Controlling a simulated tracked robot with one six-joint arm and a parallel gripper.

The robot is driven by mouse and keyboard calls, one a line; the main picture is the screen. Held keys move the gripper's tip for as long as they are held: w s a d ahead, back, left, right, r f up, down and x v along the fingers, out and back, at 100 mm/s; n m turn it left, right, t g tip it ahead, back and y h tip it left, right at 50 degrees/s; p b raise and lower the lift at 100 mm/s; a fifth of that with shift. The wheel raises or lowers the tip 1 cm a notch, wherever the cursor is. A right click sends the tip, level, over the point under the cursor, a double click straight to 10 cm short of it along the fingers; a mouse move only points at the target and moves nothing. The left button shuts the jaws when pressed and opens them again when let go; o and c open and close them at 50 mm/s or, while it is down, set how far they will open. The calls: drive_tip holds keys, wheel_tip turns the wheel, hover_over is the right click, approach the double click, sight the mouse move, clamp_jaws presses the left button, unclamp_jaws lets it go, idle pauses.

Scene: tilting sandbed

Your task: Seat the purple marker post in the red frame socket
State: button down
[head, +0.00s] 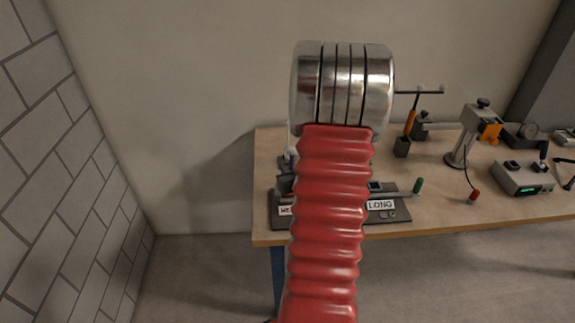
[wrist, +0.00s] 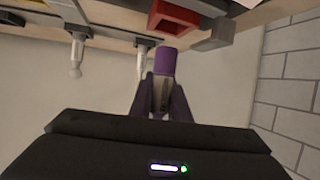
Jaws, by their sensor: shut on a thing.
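In the wrist view my gripper (wrist: 162,88) is shut on the purple marker post (wrist: 164,60). The post has a purple end pointing up in the picture and a paler part between the dark fingers. The red frame socket (wrist: 173,15) shows at the top of the wrist view, just beyond the purple end. The post appears to be outside the socket; the gap between them is hard to judge. In the head view my red bellows arm hides the gripper, the post and the socket.
In the wrist view a grey block (wrist: 215,33) sits right of the socket, and pale pegs (wrist: 77,58) stand left. A brick wall (head: 60,150) is at left.

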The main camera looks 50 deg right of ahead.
drive_tip(key=shift+f, duration=2.05)
drive_tip(key=c, duration=1.6)
unclamp_jaws()
drive_tip(key=shift+v, duration=3.75)
drive_tip(key=shift+f, duration=0.1)
